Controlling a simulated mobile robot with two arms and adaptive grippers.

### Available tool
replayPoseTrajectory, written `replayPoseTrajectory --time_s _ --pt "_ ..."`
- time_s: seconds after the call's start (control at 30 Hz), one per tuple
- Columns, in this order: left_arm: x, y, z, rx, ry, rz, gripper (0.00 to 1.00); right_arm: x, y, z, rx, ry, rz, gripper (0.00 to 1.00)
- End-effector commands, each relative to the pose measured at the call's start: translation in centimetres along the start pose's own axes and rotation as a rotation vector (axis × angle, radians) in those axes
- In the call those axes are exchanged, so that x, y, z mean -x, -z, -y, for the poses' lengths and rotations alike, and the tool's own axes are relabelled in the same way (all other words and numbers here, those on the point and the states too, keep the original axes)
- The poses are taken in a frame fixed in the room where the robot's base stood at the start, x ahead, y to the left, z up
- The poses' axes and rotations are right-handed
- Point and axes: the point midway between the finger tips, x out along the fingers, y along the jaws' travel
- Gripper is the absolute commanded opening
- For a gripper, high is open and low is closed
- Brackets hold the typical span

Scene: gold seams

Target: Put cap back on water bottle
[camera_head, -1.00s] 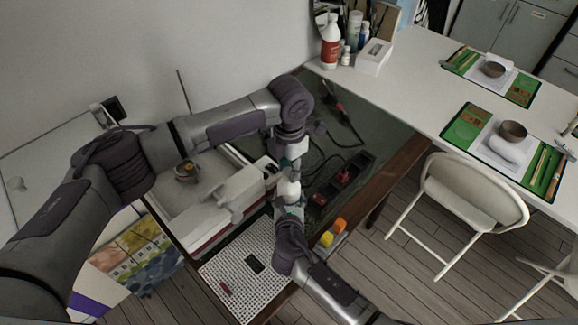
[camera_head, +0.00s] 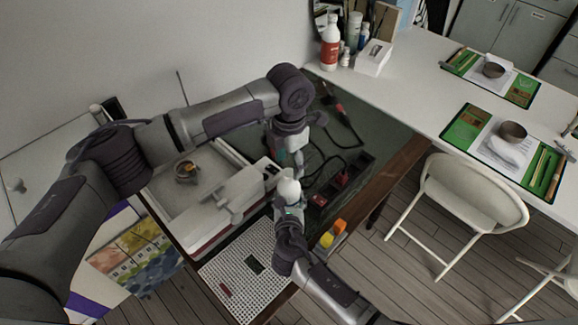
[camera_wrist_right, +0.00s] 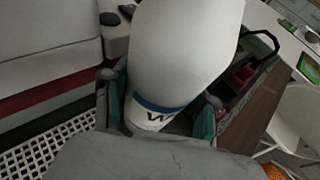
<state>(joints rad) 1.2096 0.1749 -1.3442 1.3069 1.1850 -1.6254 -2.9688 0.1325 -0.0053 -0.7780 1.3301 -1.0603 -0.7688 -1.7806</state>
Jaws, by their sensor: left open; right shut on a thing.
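A white water bottle (camera_head: 289,189) is held by my right gripper (camera_head: 289,208), beside the white machine. In the right wrist view the bottle (camera_wrist_right: 185,45) is large, with a blue band and dark lettering low on it, between the two fingers of the right gripper (camera_wrist_right: 160,112). Its top is cut off in that view. My left gripper (camera_head: 291,160) is open in the head view, just beyond the bottle's top, with teal finger pads showing. I cannot make out a separate cap, or tell whether one is on the bottle.
The white machine (camera_head: 235,195) stands left of the bottle, with a white perforated mat (camera_head: 225,285) in front. A white table (camera_head: 425,75) and folding chair (camera_head: 470,195) are farther right.

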Motion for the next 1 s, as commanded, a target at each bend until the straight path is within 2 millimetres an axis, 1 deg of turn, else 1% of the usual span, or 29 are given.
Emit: replayPoseTrajectory --time_s 0.03,0.1,0.17,0.37,0.4,0.47,0.57,0.67,0.77,1.0 --pt "0.8 0.0 0.0 -0.001 -0.001 0.001 0.59 0.0 0.1 0.0 0.001 0.001 -0.002 0.00" --pt "1.5 0.0 0.0 -0.001 -0.001 0.001 0.59 0.0 0.1 0.0 0.001 0.001 -0.002 0.00" --pt "1.8 0.0 0.0 0.000 -0.001 0.000 0.59 0.0 0.1 0.0 0.001 0.001 -0.002 0.00" --pt "1.9 0.0 0.0 0.000 -0.001 -0.001 0.59 0.0 0.1 0.0 0.001 0.001 -0.002 0.00" --pt "1.9 0.0 0.0 0.001 -0.001 -0.001 0.57 0.0 0.1 0.0 0.001 0.001 -0.002 0.00" --pt "1.9 0.0 0.0 0.008 -0.001 -0.001 0.57 0.0 0.1 0.0 0.001 0.001 -0.002 0.00" --pt "1.9 0.0 0.0 0.063 0.000 -0.001 0.57 0.0 0.1 0.0 0.001 0.001 -0.002 0.00" --pt "2.0 0.0 0.0 0.192 -0.001 -0.001 0.57 0.0 0.1 0.0 0.001 0.001 -0.002 0.00" --pt "2.1 0.0 0.0 0.390 -0.001 -0.001 0.57 0.0 0.1 0.0 0.001 0.001 -0.002 0.00" --pt "2.5 0.0 0.0 0.954 0.000 0.000 0.57 0.0 0.1 0.0 0.001 0.001 -0.002 0.00"
